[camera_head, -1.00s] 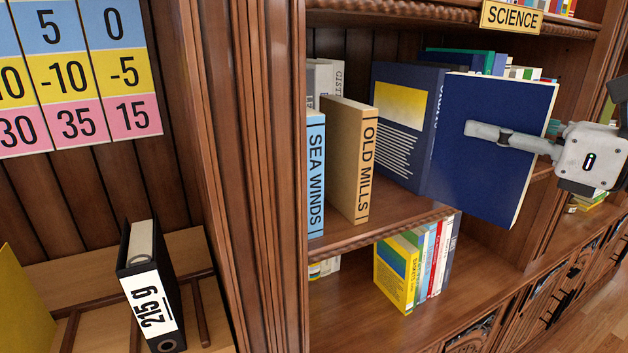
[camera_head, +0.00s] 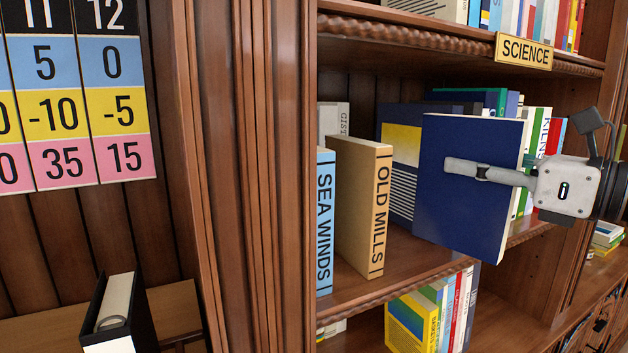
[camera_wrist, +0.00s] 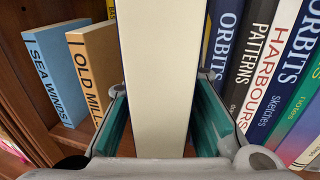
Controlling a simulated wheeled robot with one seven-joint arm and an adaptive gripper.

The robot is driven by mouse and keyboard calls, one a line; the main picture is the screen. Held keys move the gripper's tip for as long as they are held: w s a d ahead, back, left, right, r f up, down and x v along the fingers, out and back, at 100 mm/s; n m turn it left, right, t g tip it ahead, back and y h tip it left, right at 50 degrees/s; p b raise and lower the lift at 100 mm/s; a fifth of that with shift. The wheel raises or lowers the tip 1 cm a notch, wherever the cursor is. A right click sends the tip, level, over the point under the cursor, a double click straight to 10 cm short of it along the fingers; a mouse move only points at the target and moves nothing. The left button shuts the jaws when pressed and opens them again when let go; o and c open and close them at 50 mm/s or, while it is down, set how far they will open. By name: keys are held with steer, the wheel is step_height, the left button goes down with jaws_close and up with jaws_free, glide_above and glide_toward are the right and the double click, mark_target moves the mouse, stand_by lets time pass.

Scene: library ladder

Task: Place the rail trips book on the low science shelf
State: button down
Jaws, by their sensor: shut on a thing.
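My gripper (camera_head: 465,168) is shut on a dark blue book (camera_head: 470,215), which stands upright at the front of the shelf under the SCIENCE sign (camera_head: 524,51). In the wrist view the book's cream page edges (camera_wrist: 160,70) sit between the green finger pads of my gripper (camera_wrist: 160,115). Its spine and title are hidden, so I cannot tell whether it is the rail trips book. OLD MILLS (camera_head: 364,205) and SEA WINDS (camera_head: 325,220) stand to its left on that shelf (camera_head: 405,270). I cannot tell whether the held book touches the shelf.
Several books, including ORBITS (camera_wrist: 224,40) and PATTERNS (camera_wrist: 250,55), stand right of the held book in the wrist view. A gap separates it from OLD MILLS. A lower shelf holds a row of books (camera_head: 432,310). A wooden upright (camera_head: 245,180) borders the bookcase's left side.

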steer(key=w+a+f, duration=0.3)
steer(key=w+a, duration=0.3)
steer(key=w, duration=0.2)
steer(key=shift+w+f, duration=0.2)
steer(key=shift+f, duration=0.15)
steer(key=c, duration=1.4)
jaws_free()
steer(key=shift+f, duration=0.1)
steer(key=shift+o, duration=0.2)
